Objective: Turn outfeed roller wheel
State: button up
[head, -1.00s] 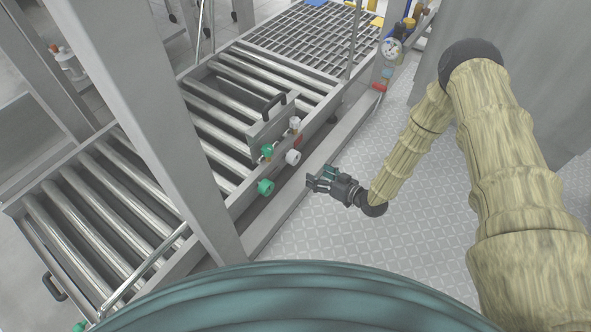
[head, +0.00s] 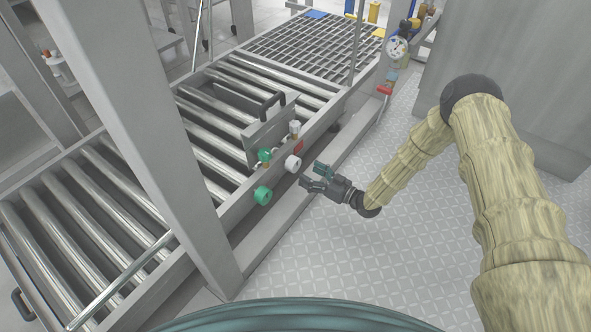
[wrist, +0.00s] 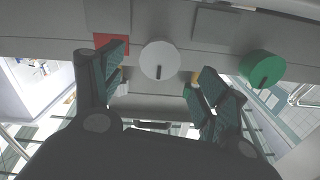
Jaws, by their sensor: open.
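A white round wheel (head: 293,163) and a green round wheel (head: 263,195) sit on the side rail of the roller conveyor (head: 215,215). No readable label shows which one is the outfeed roller wheel. My gripper (head: 312,177) is open and empty, just right of and below the white wheel, apart from it in the head view. In the wrist view the white wheel (wrist: 160,58) lies ahead, between the open fingers (wrist: 158,78). It has a dark mark on its face. The green wheel (wrist: 262,68) is to the right, outside the fingers.
A smaller green knob (head: 264,155) and a white-topped fitting (head: 295,128) stand near a handled plate (head: 268,125). A red block (wrist: 112,42) is beside the white wheel. A grey post (head: 140,130) stands at left. The patterned floor (head: 330,255) is open.

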aim_at(297, 167)
jog(key=shift+b+x, duration=1.35)
jog(key=shift+x, duration=2.05)
jog(key=c, duration=1)
